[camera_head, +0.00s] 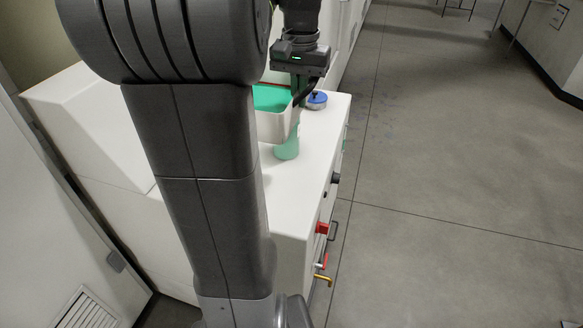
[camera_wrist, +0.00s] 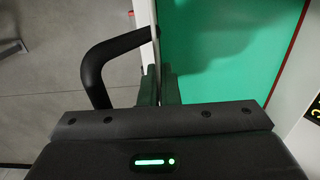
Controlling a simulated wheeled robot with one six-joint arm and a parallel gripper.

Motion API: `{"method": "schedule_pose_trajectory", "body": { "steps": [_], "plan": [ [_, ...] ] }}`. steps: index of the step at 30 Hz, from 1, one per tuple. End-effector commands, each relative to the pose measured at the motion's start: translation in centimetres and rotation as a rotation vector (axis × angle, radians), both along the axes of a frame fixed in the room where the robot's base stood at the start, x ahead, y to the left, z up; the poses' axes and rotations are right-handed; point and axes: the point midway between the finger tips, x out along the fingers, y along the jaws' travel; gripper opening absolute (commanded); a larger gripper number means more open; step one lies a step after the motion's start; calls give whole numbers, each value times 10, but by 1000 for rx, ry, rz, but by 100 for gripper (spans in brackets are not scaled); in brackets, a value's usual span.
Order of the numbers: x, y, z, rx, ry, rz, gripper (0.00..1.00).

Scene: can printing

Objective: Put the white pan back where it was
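The white pan (camera_head: 272,128), a deep white-walled vessel with green showing inside, is over the white counter in the head view, partly hidden by my arm. In the wrist view its white wall (camera_wrist: 153,40) stands between my two fingers, with the green interior (camera_wrist: 220,50) to the right and a black looped handle (camera_wrist: 92,75) to the left. My gripper (camera_head: 299,94) points down at the pan's right side. In the wrist view my gripper (camera_wrist: 159,88) is closed on the wall. The pan overlaps a green cup and appears raised above the counter.
The green cup (camera_head: 287,152) stands on the counter (camera_head: 318,150) just below the pan in the picture. A blue round object (camera_head: 316,100) sits at the right edge. Red and yellow handles (camera_head: 322,228) stick out of the front. Grey floor lies open at right.

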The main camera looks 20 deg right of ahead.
Motion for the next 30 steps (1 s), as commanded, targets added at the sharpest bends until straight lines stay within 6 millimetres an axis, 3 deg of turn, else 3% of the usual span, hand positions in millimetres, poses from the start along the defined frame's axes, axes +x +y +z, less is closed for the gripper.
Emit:
{"method": "schedule_pose_trajectory", "body": {
  "steps": [21,30],
  "plan": [
    [0,0,-175,1,3,0,0],
    [1,0,-203,0,0,0,0]
  ]
}}
